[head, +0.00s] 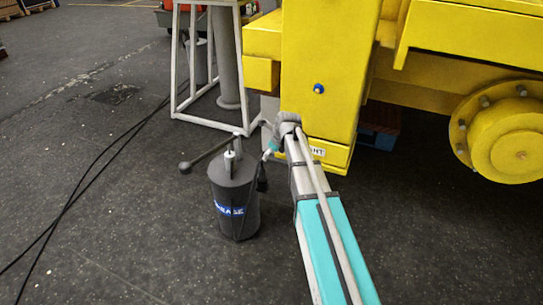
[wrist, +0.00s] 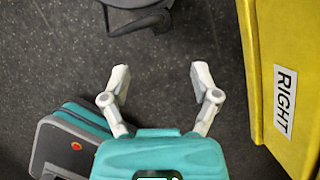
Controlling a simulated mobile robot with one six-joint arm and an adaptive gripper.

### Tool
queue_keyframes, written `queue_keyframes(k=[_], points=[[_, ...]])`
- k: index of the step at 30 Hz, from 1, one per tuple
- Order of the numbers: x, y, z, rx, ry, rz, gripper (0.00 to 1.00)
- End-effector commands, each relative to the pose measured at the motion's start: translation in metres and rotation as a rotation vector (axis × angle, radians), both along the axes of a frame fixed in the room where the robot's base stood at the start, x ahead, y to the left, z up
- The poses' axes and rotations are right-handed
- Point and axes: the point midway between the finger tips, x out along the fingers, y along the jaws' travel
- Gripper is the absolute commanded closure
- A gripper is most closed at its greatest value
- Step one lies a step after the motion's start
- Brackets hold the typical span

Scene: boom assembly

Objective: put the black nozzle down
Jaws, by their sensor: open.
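The dark grey grease bucket (head: 233,208) stands upright on the floor, with a pump and a long handle (head: 208,153) on top. A small black piece, which looks like the black nozzle (head: 262,180), sits against the bucket's right side. A thin dark hose seems to run near it. In the wrist view, a dark piece (wrist: 158,18) shows at the bucket's edge, at the top. My gripper (head: 265,156) is just above and right of the bucket. In the wrist view its fingers (wrist: 159,78) are spread, with only bare floor between them, apart from the dark piece.
The yellow machine (head: 318,70) with its hub (head: 513,140) stands close on the right; its side with a RIGHT label (wrist: 285,98) is near my gripper. A grey frame stand (head: 208,122) is behind the bucket. Black cables (head: 80,190) lie left. The floor in front is clear.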

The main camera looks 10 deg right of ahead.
Motion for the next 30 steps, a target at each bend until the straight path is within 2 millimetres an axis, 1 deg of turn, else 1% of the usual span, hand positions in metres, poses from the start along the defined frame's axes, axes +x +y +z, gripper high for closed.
queue_keyframes(k=[5,8,11,17,30], points=[[-0.004,0.001,0.000,-0.013,-0.003,0.033,0.22],[-0.011,0.003,-0.001,-0.036,-0.008,0.090,0.22],[-0.022,0.005,-0.002,-0.074,-0.017,0.183,0.22],[-0.053,0.012,-0.005,-0.173,-0.038,0.462,0.22],[-0.125,0.023,-0.010,-0.370,-0.077,1.163,0.22]])
